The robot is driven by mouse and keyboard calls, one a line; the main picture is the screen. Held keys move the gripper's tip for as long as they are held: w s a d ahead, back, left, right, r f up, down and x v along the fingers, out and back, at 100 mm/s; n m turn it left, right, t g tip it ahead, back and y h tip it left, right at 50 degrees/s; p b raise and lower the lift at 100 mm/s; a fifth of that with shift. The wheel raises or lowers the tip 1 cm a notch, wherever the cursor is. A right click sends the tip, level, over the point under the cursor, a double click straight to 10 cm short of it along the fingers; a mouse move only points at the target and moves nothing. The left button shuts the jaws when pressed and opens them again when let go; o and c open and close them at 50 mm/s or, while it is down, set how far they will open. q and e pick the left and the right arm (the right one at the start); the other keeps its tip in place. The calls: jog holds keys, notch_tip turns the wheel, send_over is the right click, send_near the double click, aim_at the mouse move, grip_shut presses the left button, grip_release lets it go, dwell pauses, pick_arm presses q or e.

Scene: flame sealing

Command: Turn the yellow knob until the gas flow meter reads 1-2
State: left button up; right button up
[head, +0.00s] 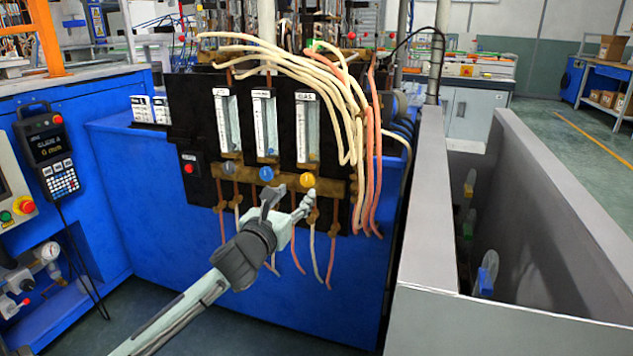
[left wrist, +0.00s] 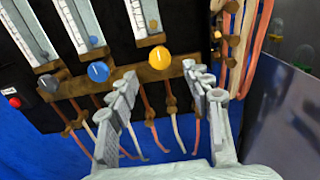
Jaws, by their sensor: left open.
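The yellow knob (head: 307,180) sits on a brass bar below the right-hand flow meter (head: 307,128), labelled GAS. It also shows in the left wrist view (left wrist: 159,57), ahead of the fingers. A blue knob (head: 266,173) and a grey knob (head: 229,169) sit to its left, under two other flow meters. My left gripper (head: 289,200) is open and empty, just below and in front of the yellow knob. In the left wrist view its two fingers (left wrist: 165,85) stand apart, with the knob beyond and between them. The meter's reading is too small to tell. My right gripper is not in view.
Cream and red hoses (head: 340,85) hang close to the right of the gas meter. Thin tubes hang below the brass bar (head: 250,177). A red button box (head: 190,168) is at the left. A grey wall (head: 440,190) stands at the right.

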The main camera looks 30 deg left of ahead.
aim_at(307, 180)
pick_arm(q)
jog(key=x, duration=0.7)
jog(key=shift+w+a, duration=0.1)
jog(key=c, duration=1.1)
